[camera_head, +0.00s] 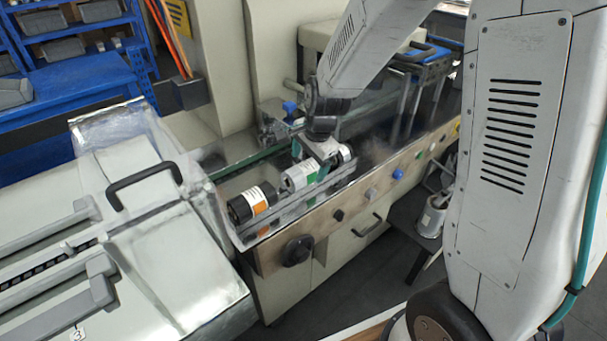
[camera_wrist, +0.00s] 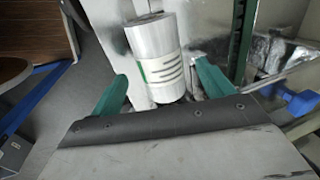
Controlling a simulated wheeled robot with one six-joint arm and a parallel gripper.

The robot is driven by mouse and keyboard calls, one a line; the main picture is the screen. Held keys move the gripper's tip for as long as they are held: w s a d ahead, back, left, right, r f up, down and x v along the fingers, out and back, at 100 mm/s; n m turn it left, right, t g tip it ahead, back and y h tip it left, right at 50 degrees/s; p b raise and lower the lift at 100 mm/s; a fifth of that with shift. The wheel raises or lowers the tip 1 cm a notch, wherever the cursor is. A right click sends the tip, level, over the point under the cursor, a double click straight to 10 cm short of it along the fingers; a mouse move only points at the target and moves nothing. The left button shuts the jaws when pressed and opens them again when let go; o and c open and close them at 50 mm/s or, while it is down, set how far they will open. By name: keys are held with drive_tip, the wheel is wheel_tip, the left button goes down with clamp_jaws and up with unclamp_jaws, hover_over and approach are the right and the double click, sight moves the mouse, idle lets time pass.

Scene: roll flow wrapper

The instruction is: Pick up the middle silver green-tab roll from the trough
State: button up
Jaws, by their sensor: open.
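The middle silver roll (camera_head: 298,176) with a white label and green tab lies in the trough (camera_head: 290,210) on the machine's front ledge. My gripper (camera_head: 312,164) is down at this roll, its jaws open. In the wrist view the silver roll (camera_wrist: 152,52), with its green-edged label, lies between the two teal fingers of my gripper (camera_wrist: 160,72). There is a visible gap on the left side; contact on the right cannot be told. The roll's lower end is partly hidden by the gripper body.
A black roll with an orange-tab label (camera_head: 250,204) lies at the trough's left end. Another silver roll (camera_head: 345,153) lies at the right end, partly hidden by my gripper. A machine cover with a black handle (camera_head: 145,185) stands at left. Blue shelving (camera_head: 75,80) is behind.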

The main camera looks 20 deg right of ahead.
sight(307, 167)
drive_tip(key=x, duration=0.3)
drive_tip(key=shift+f, duration=0.1)
drive_tip(key=c, duration=1.3)
